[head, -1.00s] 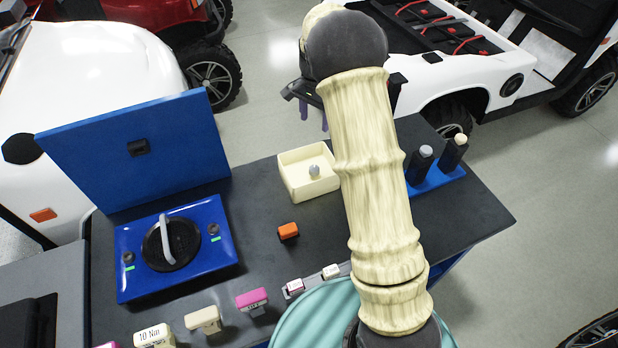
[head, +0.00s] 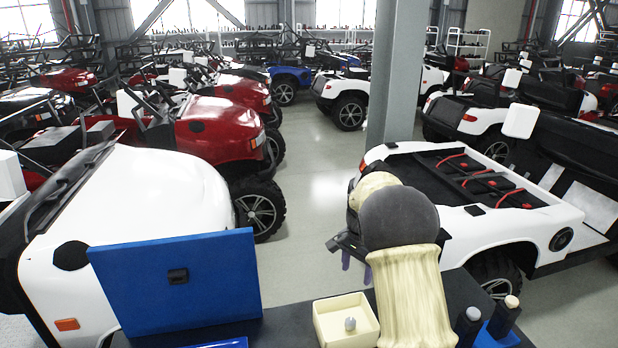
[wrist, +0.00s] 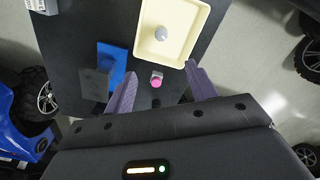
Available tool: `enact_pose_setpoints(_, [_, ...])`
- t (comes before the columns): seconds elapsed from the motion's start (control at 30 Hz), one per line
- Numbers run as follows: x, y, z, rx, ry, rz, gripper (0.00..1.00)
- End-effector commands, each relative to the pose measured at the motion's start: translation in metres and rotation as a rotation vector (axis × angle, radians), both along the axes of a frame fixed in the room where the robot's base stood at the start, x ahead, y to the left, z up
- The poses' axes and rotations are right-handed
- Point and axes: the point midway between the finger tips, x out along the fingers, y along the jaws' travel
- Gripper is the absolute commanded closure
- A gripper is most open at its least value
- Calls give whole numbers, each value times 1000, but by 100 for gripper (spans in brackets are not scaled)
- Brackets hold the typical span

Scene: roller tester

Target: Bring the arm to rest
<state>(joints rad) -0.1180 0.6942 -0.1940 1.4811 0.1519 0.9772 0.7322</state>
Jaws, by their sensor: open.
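My gripper (wrist: 161,90) shows in the wrist view with its two purple fingers spread wide apart and nothing held between them. It hangs above the dark bench top (wrist: 70,35). A small pink-topped piece (wrist: 156,80) shows between the fingers but lower down, apart from them. In the head view my arm rises from the bottom edge and bends at a dark joint. The purple fingertips (head: 357,262) show partly behind that joint, above and behind the bench.
A cream tray (head: 318,325) holding a grey-knobbed piece (head: 350,325) stands left of my arm. The raised blue lid (head: 180,285) is further left. A blue holder (head: 497,338) is on the right. White vehicles (head: 125,210) and a grey pillar (head: 395,90) stand beyond.

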Motion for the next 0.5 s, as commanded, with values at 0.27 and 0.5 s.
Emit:
enact_pose_setpoints(0.27, [-59, -6, 18, 3, -56, 185, 44])
enact_pose_setpoints(0.5, [-132, -5, 28, -17, -120, 420, 44])
